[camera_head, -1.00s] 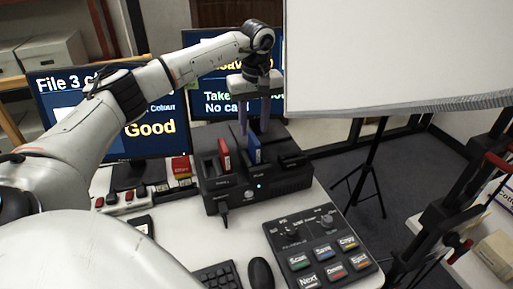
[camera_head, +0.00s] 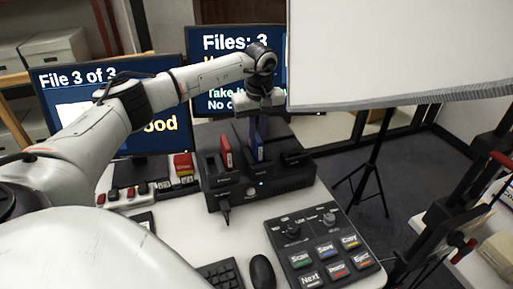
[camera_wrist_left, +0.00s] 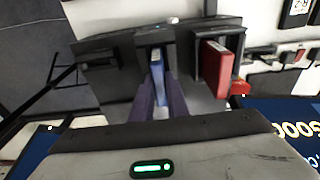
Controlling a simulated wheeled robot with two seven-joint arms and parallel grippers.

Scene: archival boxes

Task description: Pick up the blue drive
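The blue drive (camera_head: 257,147) stands upright in the middle slot of a black dock (camera_head: 262,185) on the white desk. It also shows in the left wrist view (camera_wrist_left: 157,70). My left gripper (camera_head: 250,128) points down just above and behind it. In the left wrist view its two purple fingers (camera_wrist_left: 160,88) are apart, one on each side of the drive near its end. I cannot tell whether they touch it. The drive's far side is partly hidden. My right gripper is not in view.
A red drive (camera_head: 226,152) stands in the slot just left of the blue one. Two monitors (camera_head: 112,100) are behind the dock. A control panel (camera_head: 322,247), mouse (camera_head: 262,272) and keyboard (camera_head: 220,275) are in front. A white board (camera_head: 400,50) hangs at right.

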